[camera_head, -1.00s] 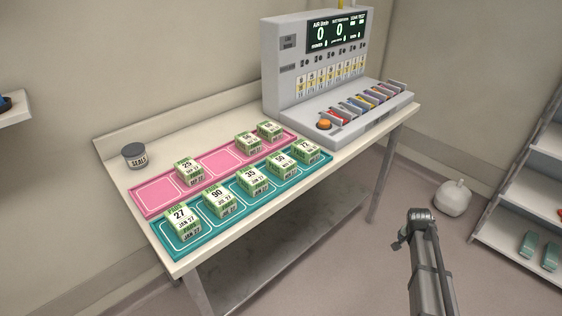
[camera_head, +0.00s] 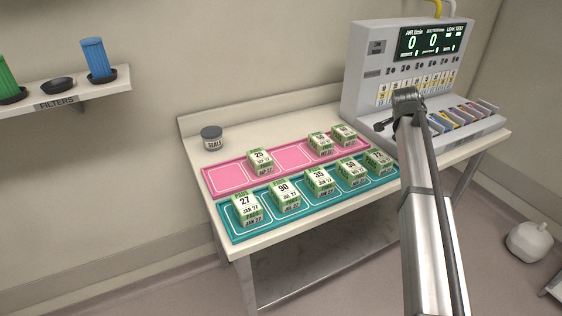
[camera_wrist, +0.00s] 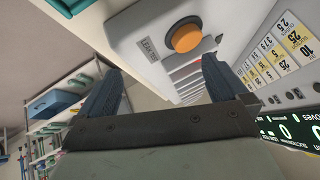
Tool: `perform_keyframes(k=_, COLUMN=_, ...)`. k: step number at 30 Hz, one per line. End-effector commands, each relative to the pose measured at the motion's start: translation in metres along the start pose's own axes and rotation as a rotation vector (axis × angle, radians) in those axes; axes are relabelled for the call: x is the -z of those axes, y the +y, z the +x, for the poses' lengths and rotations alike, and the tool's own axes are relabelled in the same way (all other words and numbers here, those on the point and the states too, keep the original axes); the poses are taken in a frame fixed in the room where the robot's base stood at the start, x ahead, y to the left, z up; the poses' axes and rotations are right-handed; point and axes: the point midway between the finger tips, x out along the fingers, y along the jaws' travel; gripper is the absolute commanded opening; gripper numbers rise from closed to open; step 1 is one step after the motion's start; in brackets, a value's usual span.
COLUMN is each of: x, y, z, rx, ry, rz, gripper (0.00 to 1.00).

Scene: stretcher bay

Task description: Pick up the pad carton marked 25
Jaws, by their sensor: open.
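The pad carton marked 25 (camera_head: 260,161) is a small green and white box. It sits on the pink mat (camera_head: 226,180), in its second space from the left, with an empty space on each side. My gripper (camera_head: 405,97) is up at the right in the head view, in front of the grey test machine and well away from the carton. In the wrist view, its two dark blue fingers (camera_wrist: 158,88) stand apart with nothing held between them. The wrist view does not show the carton.
The teal mat (camera_head: 232,238) in front holds several similar cartons, including one marked 27 (camera_head: 246,209). Two more cartons stand at the pink mat's right end. A dark seals jar (camera_head: 212,138) stands behind. The machine (camera_head: 376,73) with an orange button (camera_wrist: 185,37) fills the table's right end.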

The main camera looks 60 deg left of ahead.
Motion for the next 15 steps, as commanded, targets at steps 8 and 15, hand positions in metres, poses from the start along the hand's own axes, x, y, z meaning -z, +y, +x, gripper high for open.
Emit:
perform_keyframes(k=8, x=-0.125, y=-0.074, z=-0.068, rx=-0.051, ry=-0.091, rz=-0.072, gripper=1.0)
perform_keyframes(k=15, x=-0.232, y=-0.116, z=-0.138, rx=-0.106, ry=-0.152, rz=-0.138, gripper=1.0)
